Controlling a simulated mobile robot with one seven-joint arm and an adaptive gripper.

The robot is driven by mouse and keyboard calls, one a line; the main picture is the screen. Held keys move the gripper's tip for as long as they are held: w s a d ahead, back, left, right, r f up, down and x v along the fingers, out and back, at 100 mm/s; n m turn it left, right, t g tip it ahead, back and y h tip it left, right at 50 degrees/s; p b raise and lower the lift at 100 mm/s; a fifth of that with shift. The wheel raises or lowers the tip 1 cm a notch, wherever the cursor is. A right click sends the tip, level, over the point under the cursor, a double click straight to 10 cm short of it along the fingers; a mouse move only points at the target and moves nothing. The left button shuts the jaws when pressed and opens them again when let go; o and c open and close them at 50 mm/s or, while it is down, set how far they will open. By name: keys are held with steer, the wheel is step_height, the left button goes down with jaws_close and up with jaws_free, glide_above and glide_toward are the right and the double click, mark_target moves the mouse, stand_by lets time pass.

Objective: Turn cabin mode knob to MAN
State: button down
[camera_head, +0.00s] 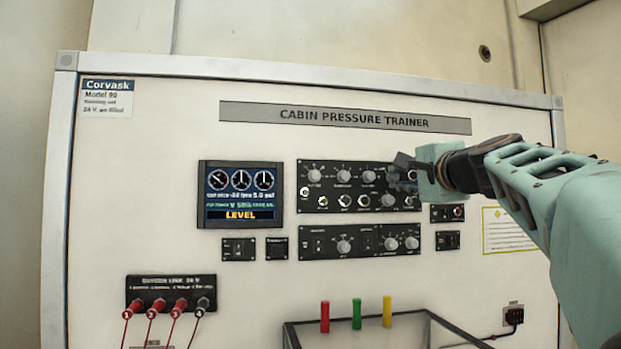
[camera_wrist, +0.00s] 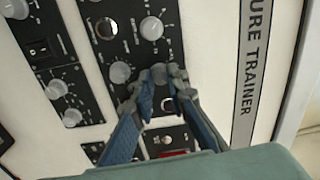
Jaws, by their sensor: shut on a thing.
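The upper black control panel (camera_head: 340,187) carries rows of grey knobs and small switches. My gripper (camera_head: 402,172) is at the right end of its top row and hides that spot in the head view. In the wrist view, my gripper (camera_wrist: 168,82) has its two blue-grey fingers shut around a grey knob (camera_wrist: 159,71) on this panel. The fingertips cover much of the knob, so its pointer cannot be made out. The knob's printed labels, including any MAN mark, are too small or hidden to read.
Another large knob (camera_wrist: 151,28) and a smaller knob (camera_wrist: 120,72) sit close to my fingers. A lower knob panel (camera_head: 344,242) is below. A display (camera_head: 240,194) reads LEVEL. An open-topped tray (camera_head: 436,337) projects at the bottom, near red, green and yellow pegs.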

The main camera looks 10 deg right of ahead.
steer(key=c, duration=1.9)
jaws_free()
